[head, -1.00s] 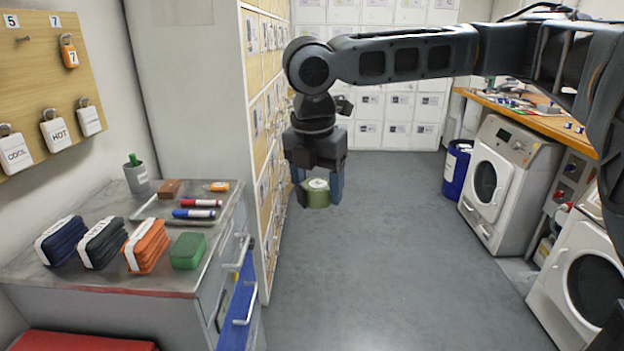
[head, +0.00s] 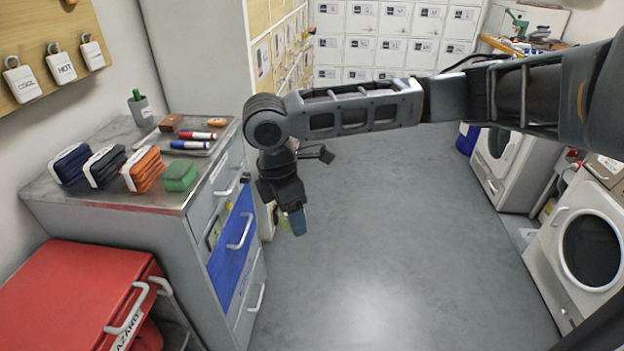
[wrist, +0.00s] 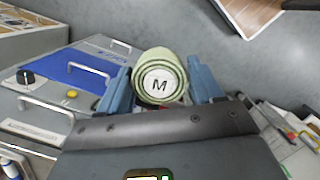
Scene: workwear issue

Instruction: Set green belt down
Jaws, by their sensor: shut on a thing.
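The green belt is a pale green coil with a white disc marked M on its end. In the wrist view the green belt (wrist: 160,76) sits between the two blue fingers of my gripper (wrist: 161,86), which is shut on it. In the head view my gripper (head: 288,224) hangs tilted over the floor, just right of the grey drawer cabinet. Only a sliver of the belt shows there, mostly hidden by the fingers.
The grey cabinet top (head: 140,202) carries navy, black, orange and green bundles (head: 180,176), markers and a cup (head: 139,110). A blue drawer front (head: 232,250) faces my gripper. A red bin (head: 70,300) stands at front left. Washers (head: 580,250) stand right; the middle floor is clear.

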